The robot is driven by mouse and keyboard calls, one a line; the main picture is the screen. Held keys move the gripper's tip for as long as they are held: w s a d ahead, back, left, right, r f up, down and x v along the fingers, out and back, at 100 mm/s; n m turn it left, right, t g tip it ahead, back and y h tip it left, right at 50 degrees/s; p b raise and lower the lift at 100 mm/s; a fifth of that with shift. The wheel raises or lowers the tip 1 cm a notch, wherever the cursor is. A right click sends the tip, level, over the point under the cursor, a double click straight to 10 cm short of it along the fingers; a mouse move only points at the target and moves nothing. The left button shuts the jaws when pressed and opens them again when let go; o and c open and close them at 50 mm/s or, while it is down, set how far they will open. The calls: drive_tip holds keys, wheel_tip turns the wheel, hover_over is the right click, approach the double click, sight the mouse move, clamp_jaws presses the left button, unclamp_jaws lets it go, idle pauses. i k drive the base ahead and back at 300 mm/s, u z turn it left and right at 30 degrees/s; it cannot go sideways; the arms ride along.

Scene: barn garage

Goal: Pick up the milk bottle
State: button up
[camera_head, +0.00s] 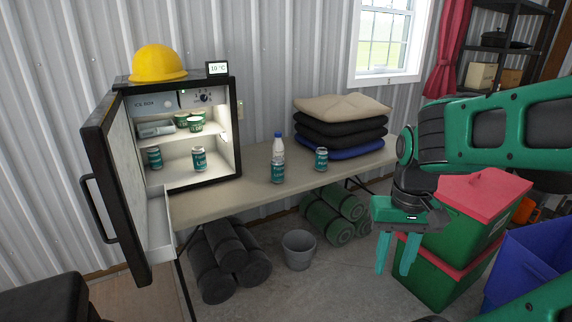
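A white bottle with a blue cap, the milk bottle (278,150), stands upright on the table (240,190). A teal and white can (277,174) stands in front of it and hides its lower part. My gripper (393,270) hangs to the right of the bottle with its fingers pointing down. The fingers are apart with nothing between them. The gripper is well clear of the bottle, in front of the table's right part.
Another can (321,159) stands right of the bottle, near stacked cushions (342,128). An open mini fridge (234,130) holds cans and cups; its door (115,190) juts forward at left. A grey bucket (299,250) and rolled mats (336,215) lie below. Green-and-red crates (470,215) stand right.

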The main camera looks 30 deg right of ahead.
sight(278, 148)
drive_tip(key=k, duration=0.65)
drive_tip(key=z, duration=1.25)
drive_tip(key=i, duration=1.8)
drive_tip(key=u, duration=0.85)
drive_tip(key=i, duration=1)
drive_tip(key=z, duration=0.05)
